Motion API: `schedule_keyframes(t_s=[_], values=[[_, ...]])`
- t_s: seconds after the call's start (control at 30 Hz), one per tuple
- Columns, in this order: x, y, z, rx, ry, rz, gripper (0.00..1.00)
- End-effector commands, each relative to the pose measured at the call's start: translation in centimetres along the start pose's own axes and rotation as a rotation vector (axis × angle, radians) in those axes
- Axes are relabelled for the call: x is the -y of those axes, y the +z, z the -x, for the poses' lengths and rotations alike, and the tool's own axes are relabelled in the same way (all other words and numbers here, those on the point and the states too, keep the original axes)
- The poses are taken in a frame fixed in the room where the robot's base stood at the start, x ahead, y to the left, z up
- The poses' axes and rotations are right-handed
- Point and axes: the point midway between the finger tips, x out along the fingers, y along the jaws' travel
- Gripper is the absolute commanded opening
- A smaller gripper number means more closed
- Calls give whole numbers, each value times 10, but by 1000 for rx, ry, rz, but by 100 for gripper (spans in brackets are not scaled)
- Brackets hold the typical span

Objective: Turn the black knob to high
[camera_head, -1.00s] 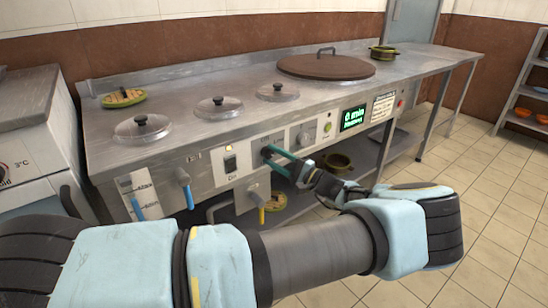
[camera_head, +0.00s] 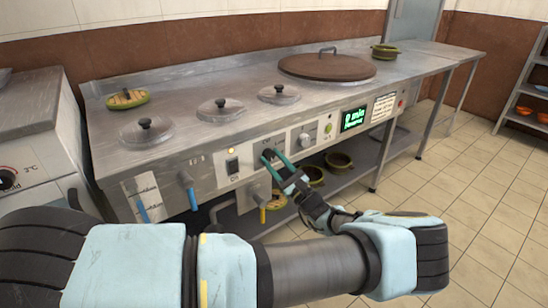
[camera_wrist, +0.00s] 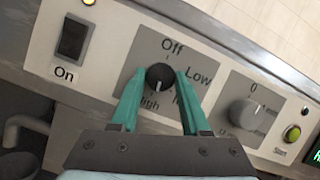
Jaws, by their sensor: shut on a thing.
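The black knob (camera_wrist: 158,77) sits on a grey plate in the wrist view, with the labels Off, Low and High around it and one more label partly hidden by a finger. A white mark on the knob points down in the picture, toward the High label (camera_wrist: 150,103). My gripper (camera_wrist: 159,74) has its two green fingers on either side of the knob, shut on it. In the head view, the knob (camera_head: 267,155) is partly covered by my gripper (camera_head: 270,154) on the front panel of the stove.
A grey dial (camera_head: 307,137), a green Start button (camera_head: 328,128) and a lit display (camera_head: 353,119) are to the right. Blue-handled taps (camera_head: 187,182) stick out at left. Pots (camera_head: 338,161) stand on the shelf below.

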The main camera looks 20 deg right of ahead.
Motion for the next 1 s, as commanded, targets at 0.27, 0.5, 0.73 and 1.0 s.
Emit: schedule_keyframes(t_s=[0.27, 0.5, 0.73, 1.0], values=[[0, 0, 0, -9, -44, -104, 0], [0, -1, 1, -11, -55, -133, 0], [-1, -1, 1, -11, -56, -134, 0], [-1, -1, 0, -11, -55, -133, 63]])
